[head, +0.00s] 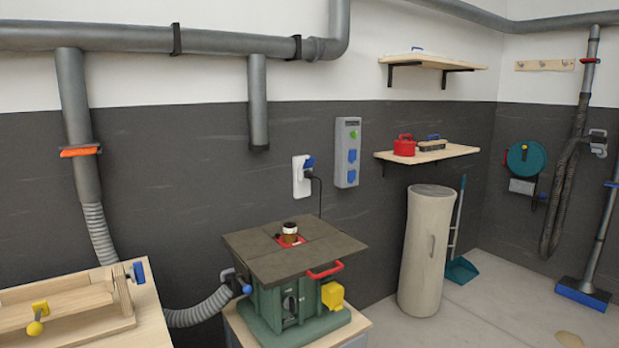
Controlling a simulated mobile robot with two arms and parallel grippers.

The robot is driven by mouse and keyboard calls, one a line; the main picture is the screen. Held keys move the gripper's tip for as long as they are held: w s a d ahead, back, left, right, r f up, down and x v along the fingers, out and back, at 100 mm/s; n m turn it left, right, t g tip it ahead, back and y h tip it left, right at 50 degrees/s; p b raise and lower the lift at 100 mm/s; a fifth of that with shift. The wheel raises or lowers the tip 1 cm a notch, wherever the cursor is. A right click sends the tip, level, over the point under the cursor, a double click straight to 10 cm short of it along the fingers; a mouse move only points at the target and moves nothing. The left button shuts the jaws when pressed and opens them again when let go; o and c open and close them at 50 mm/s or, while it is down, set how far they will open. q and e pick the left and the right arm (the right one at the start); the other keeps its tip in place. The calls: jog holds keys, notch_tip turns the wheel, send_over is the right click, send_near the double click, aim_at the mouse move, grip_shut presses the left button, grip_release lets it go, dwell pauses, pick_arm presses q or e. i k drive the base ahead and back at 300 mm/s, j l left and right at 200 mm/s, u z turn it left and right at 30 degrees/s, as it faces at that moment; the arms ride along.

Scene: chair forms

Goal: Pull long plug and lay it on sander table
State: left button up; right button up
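A white wall socket (301,177) is on the dark wall panel, left of a grey box. A plug with a blue part (309,162) and a black body sits in it. A black cord runs from the plug down behind the sander table. The sander table (262,247) is a dark square top on a green machine body, with a spindle (290,232) in a red ring at its middle. Most of the top around the spindle is bare. I cannot tell the plug's length from here. Neither of my grippers is in view.
A grey box (347,152) with blue sockets is right of the white socket. A duct pipe (258,105) hangs above. A workbench (75,312) is at left, a hose (201,307) between.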

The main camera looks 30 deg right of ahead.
aim_at(308, 174)
jog(key=i+l+u, duration=0.1)
jog(key=l, duration=0.3)
jog(key=i+l, duration=0.25)
jog(key=l, duration=0.15)
jog(key=i+l+u, duration=0.15)
jog(key=l, duration=0.25)
jog(key=i+l+u, duration=0.1)
jog(key=l, duration=0.3)
jog(key=i+l, duration=0.15)
jog(key=l, duration=0.3)
jog(key=i+l+u, duration=0.15)
jog(key=l, duration=0.25)
jog(key=l+u, duration=0.1)
jog(key=l, duration=0.35)
jog(key=i, duration=0.05)
